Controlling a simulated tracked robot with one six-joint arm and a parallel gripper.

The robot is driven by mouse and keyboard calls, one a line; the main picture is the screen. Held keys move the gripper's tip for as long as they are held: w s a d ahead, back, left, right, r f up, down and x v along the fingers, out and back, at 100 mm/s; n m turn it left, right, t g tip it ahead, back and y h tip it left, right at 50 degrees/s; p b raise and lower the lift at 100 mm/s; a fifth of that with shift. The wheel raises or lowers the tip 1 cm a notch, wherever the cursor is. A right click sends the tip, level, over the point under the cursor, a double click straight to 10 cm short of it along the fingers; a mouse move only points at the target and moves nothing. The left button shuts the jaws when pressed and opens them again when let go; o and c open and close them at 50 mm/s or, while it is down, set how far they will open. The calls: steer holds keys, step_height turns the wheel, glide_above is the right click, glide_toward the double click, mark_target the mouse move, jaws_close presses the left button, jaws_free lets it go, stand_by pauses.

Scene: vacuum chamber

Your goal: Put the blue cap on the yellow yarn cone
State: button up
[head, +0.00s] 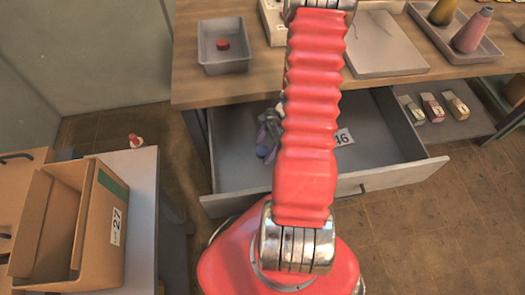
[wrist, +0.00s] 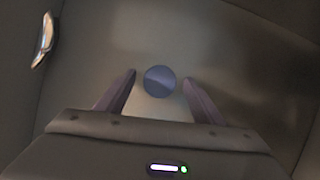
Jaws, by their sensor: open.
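The blue cap (wrist: 160,81) shows in the wrist view as a round dark blue disc on the drawer floor. It lies ahead of and between the fingertips. My gripper (wrist: 158,86) is open around that spot, with a gap on each side of the cap; I cannot tell its height above the cap. In the head view my gripper (head: 267,135) reaches down into the open drawer, partly hidden behind my red arm. The yellow yarn cone (head: 443,11) stands on a grey tray (head: 473,54) at the top right, its top cut off by the frame.
The drawer (head: 226,160) is pulled out below the wooden table, its walls around my gripper. A pink cone (head: 472,31) stands beside the yellow one. A grey bin (head: 222,54) holds a red cap (head: 223,44). A cardboard box (head: 101,231) stands at the left.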

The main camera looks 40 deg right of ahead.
mark_target(264, 150)
steer(key=shift+c, duration=0.5)
steer(key=c, duration=1)
steer(key=shift+r, duration=5.05)
